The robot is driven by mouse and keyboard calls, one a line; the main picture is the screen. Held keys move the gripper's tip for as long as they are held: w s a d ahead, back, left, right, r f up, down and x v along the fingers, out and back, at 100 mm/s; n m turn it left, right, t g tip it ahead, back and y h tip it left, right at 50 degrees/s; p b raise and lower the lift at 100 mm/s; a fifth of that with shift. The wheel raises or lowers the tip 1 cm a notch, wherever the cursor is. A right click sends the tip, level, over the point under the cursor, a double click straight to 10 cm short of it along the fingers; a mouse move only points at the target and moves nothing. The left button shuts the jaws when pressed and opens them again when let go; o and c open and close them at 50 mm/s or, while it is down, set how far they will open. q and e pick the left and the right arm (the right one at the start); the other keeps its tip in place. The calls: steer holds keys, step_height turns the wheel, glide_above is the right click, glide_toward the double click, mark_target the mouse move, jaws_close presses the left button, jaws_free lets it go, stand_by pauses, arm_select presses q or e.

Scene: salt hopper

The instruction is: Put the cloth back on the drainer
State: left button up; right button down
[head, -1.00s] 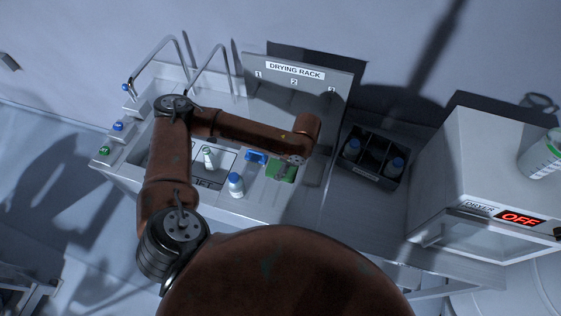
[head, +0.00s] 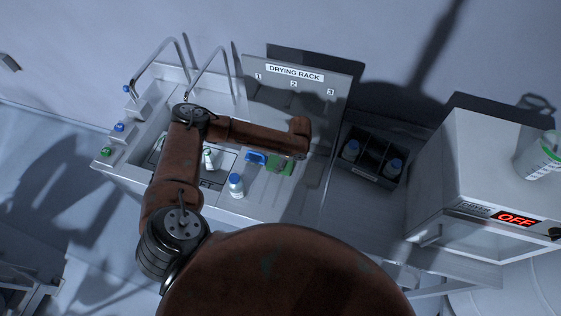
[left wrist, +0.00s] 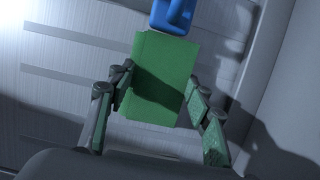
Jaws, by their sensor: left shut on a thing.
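The green cloth (head: 279,168), a flat rectangle, also shows in the left wrist view (left wrist: 160,85). My left gripper (left wrist: 160,76) is shut on it, with one finger at each side edge. In the head view my left gripper (head: 290,157) is mostly hidden under the forearm, over the right part of the sink unit. The grooved metal drainer (left wrist: 75,75) lies below the cloth in the wrist view; I cannot tell whether they touch. My right gripper is not in view.
A blue object (head: 256,158) lies just beyond the cloth. A blue-capped bottle (head: 236,185) and another bottle (head: 209,159) stand nearby. The drying rack panel (head: 293,100) rises behind. A dark bottle crate (head: 365,176) and the dryer (head: 480,190) stand right.

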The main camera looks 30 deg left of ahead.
mark_target(288, 165)
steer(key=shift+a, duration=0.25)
arm_select(q)
steer(key=o, duration=1.1)
steer(key=shift+f, duration=0.1)
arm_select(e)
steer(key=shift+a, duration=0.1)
arm_select(q)
steer(key=shift+d+r, duration=0.1)
steer(key=shift+r, duration=0.3)
steer(key=b+v, duration=0.1)
steer(key=v, duration=1)
steer(key=shift+r, duration=0.3)
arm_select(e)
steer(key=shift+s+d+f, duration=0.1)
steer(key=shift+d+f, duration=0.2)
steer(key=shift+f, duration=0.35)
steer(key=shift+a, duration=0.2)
